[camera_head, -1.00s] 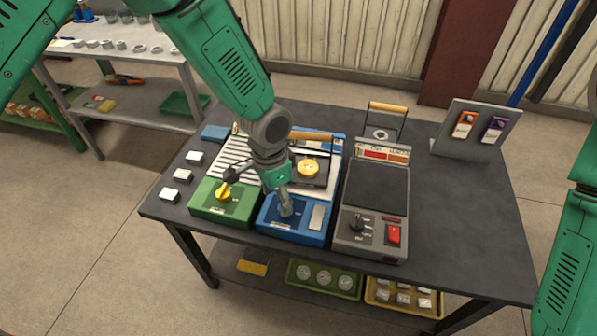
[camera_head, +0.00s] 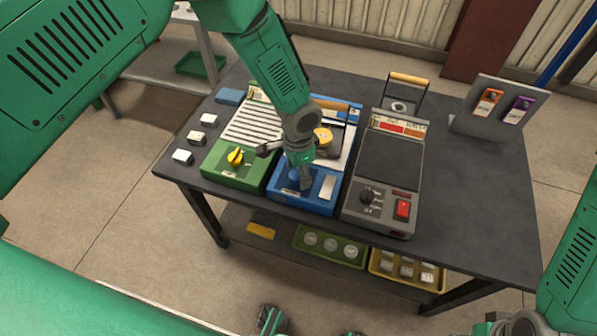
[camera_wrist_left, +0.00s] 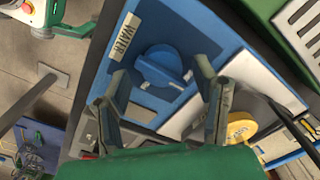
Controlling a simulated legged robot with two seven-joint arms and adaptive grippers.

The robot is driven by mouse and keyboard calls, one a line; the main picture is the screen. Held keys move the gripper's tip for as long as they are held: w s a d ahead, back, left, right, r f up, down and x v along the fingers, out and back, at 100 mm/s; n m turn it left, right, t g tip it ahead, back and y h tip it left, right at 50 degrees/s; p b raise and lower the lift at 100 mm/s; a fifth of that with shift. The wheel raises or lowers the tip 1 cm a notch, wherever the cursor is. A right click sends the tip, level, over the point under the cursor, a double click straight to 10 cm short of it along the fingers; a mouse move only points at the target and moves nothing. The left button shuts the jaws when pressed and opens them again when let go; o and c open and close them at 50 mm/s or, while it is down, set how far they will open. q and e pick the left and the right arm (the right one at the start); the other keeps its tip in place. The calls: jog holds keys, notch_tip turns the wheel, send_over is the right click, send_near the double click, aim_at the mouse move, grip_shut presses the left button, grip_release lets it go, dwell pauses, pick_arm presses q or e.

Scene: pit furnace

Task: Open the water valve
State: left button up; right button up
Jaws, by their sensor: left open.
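The water valve is a round blue knob (camera_wrist_left: 160,68) with a raised grip bar, on a blue panel (camera_head: 318,204) marked WATER. It shows clearly in the left wrist view, between the two fingers of my open left gripper (camera_wrist_left: 162,84). I cannot tell whether the fingers touch it. In the head view my left gripper (camera_head: 298,178) is over the front of the blue panel and mostly hides the knob.
A green unit with a yellow knob (camera_head: 235,157) stands left of the blue panel. A grey unit with a red switch (camera_head: 403,209) stands right of it. A round yellow part (camera_head: 323,136) lies behind my gripper.

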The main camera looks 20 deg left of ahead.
pick_arm(q)
jog(key=shift+a+f, duration=0.2)
jog(key=shift+f, duration=0.3)
jog(key=shift+a, duration=0.15)
pick_arm(e)
jog(key=shift+a, duration=0.3)
pick_arm(q)
jog(key=shift+c, duration=0.5)
pick_arm(e)
jog(key=shift+r, duration=0.1)
pick_arm(q)
jog(key=c, duration=1)
jog(key=shift+c, duration=0.2)
pick_arm(e)
jog(key=shift+d, duration=0.1)
pick_arm(q)
jog(key=shift+w, duration=0.1)
